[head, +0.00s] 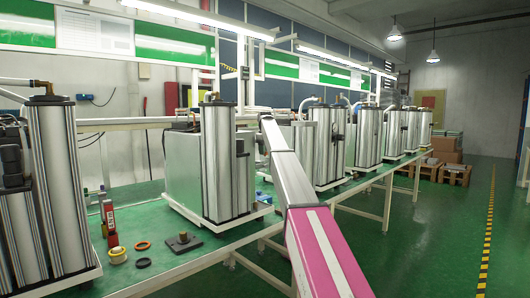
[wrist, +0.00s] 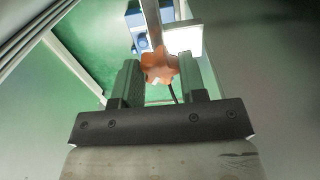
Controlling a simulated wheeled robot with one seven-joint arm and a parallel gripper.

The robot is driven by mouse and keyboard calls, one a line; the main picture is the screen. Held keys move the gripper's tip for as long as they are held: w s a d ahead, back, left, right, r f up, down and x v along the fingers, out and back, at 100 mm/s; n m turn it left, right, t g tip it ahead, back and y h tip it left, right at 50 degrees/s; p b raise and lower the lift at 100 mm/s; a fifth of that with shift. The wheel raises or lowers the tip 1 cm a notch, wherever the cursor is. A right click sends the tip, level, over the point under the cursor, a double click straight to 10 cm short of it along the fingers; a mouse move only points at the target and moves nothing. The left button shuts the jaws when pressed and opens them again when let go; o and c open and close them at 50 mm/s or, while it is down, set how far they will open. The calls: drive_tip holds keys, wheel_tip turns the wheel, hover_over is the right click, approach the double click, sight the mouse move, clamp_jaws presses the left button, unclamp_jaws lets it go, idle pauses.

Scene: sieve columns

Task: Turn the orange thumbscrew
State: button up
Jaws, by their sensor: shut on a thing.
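Behind the knob are a metal post (wrist: 152,22) and a white block (wrist: 183,40). In the head view, my arm reaches forward to the sieve columns, and my gripper and the thumbscrew cannot be seen there.
Metal sieve columns (head: 219,160) stand in a row on the green bench (head: 190,262). An orange ring (head: 142,245), a black ring (head: 143,262), a yellow-white roll (head: 117,255) and a dark plate with a knob (head: 184,242) lie at its front left. The floor at right (head: 430,235) is clear.

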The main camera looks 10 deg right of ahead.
idle(0.5)
drive_tip(key=o, duration=0.9)
wheel_tip(320, 180, up, 11)
drive_tip(key=shift+f, duration=0.1)
